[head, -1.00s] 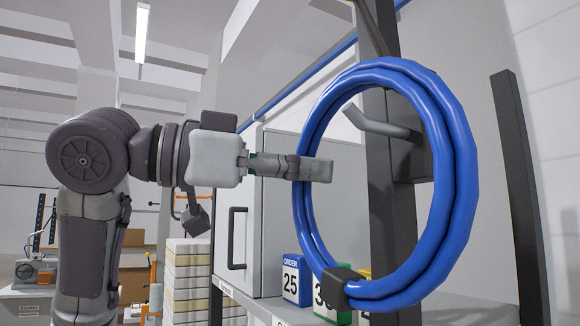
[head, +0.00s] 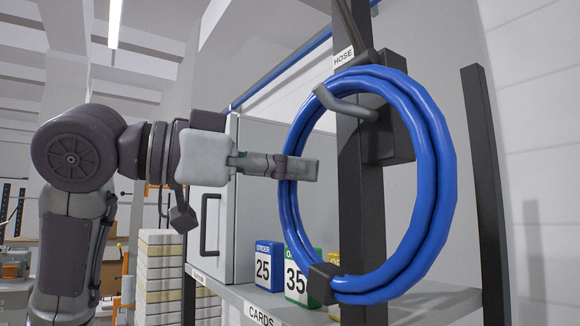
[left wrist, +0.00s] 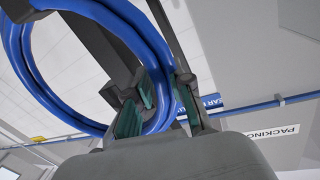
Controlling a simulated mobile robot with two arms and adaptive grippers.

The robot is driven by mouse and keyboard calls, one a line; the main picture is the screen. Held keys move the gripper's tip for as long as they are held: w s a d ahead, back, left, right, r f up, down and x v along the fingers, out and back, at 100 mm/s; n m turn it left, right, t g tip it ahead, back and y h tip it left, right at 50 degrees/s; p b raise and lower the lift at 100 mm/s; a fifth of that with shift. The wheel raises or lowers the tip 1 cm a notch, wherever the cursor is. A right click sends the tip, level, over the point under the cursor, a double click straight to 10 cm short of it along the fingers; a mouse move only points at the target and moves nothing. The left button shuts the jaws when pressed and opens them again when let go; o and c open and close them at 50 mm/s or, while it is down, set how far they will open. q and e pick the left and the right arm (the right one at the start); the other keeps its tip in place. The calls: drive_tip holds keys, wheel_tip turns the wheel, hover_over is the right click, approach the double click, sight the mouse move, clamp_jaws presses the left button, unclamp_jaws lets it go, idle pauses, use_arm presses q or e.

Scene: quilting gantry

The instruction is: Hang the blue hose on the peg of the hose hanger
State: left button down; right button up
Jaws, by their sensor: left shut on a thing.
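The blue hose (head: 437,190) is a round coil bound by a black band (head: 320,284) at its bottom. My left gripper (head: 303,168) is shut on the left side of the coil and holds it up before the dark post. The left wrist view shows the hose (left wrist: 70,104) running between the fingers (left wrist: 160,100). The hose hanger (head: 392,145) is a dark block on the post. Its grey bent peg (head: 350,106) shows inside the coil's upper part, with the upturned tip overlapping the coil's upper left. Whether the hose touches the peg is unclear. My right gripper is out of view.
A "HOSE" label (head: 343,57) is on the post above the peg. A grey cabinet (head: 215,225) and number cards (head: 264,266) stand on a shelf (head: 240,297) below and behind the coil. Another dark post (head: 487,180) stands to the right.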

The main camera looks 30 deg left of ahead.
use_arm(q)
drive_tip(key=c, duration=1)
unclamp_jaws()
drive_tip(key=shift+o, duration=0.2)
drive_tip(key=v, duration=1.2)
